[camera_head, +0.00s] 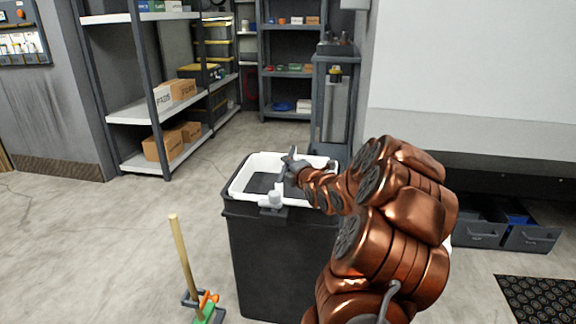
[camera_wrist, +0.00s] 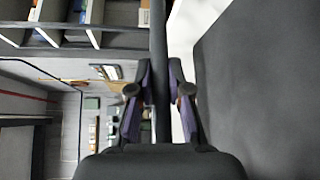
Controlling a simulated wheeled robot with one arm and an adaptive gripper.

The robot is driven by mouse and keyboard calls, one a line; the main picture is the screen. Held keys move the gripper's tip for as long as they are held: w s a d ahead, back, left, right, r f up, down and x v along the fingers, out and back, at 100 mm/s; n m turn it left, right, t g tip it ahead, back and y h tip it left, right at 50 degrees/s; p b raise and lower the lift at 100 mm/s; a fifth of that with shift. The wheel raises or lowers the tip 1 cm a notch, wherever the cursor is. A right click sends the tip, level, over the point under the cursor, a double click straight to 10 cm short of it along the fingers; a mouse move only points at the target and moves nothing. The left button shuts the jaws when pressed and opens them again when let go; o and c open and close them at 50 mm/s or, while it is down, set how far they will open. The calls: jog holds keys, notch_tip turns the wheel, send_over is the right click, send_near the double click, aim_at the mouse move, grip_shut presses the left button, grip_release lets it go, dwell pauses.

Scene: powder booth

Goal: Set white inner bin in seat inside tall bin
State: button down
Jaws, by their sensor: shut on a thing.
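The tall dark bin (camera_head: 262,258) stands upright on the floor in the middle of the head view. The white inner bin (camera_head: 238,186) is in its mouth, its white rim showing around a dark interior, slightly above the tall bin's edge. Whether it sits fully down I cannot tell. My gripper (camera_head: 291,166) is over the bin's mouth. In the wrist view, my gripper's fingers (camera_wrist: 159,91) are closed on a dark bar (camera_wrist: 160,60), which appears to be the inner bin's handle. White wall (camera_wrist: 184,38) shows beside it. My arm hides the bin's right side.
A broom-like wooden handle (camera_head: 183,258) with a green and orange piece (camera_head: 208,306) stands at the left of the bin. Shelves with cardboard boxes (camera_head: 163,145) are behind left. Grey drawers (camera_head: 528,237) are at right. Open floor lies left.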

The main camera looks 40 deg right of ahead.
jog(key=c, duration=1)
grip_release()
jog(key=shift+s, duration=0.1)
jog(key=v, duration=1.2)
jog(key=shift+f, duration=0.1)
